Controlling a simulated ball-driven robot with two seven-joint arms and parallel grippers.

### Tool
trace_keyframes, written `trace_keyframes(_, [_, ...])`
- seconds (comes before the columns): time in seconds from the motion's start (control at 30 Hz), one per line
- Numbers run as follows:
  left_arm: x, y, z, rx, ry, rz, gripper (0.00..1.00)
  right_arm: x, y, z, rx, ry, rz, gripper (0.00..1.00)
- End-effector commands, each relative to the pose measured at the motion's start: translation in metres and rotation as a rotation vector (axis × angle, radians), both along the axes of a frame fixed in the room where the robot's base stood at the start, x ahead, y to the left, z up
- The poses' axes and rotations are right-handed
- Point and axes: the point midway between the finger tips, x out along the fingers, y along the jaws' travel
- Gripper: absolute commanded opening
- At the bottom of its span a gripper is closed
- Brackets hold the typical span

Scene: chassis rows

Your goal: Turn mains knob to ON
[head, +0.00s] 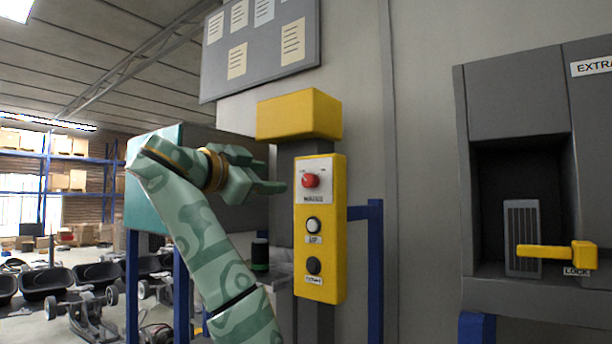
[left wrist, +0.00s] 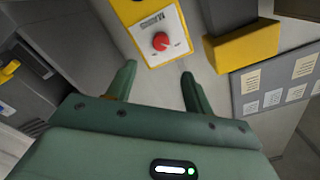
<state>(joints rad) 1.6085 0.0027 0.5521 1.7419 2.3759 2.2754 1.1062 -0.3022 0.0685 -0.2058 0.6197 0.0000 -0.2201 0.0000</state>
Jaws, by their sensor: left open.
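The red mains knob (head: 310,181) sits on a white plate at the top of a yellow control panel (head: 335,240). In the left wrist view the knob (left wrist: 160,41) is just beyond and between the fingertips. My left gripper (head: 280,172) is open and empty, to the left of the knob and apart from it. It also shows in the left wrist view (left wrist: 158,72), pointing at the plate. The plate's small print is too small to read for the knob's setting. My right gripper is not in view.
Below the knob are a white UP button (head: 313,225) and a dark button (head: 313,266). A yellow box (head: 299,115) juts out above the panel. A grey cabinet (head: 512,110) with a yellow LOCK lever (head: 556,253) stands at right. A dark cylinder (head: 260,255) stands below my gripper.

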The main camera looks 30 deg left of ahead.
Motion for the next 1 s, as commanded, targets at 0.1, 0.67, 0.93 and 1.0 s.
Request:
trace_keyframes(0.1, [0.032,-0.003,0.004,0.0,0.004,-0.003,0.52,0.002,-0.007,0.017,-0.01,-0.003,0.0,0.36])
trace_keyframes(0.67, [0.121,-0.009,0.0,0.001,0.001,0.002,0.52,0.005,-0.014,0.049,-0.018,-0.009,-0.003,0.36])
trace_keyframes(0.93, [0.122,-0.009,0.0,0.001,0.0,0.003,0.46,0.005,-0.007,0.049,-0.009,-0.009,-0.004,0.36])
trace_keyframes(1.0, [0.122,-0.009,0.0,0.001,0.0,0.003,0.27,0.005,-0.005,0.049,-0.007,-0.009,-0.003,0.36])
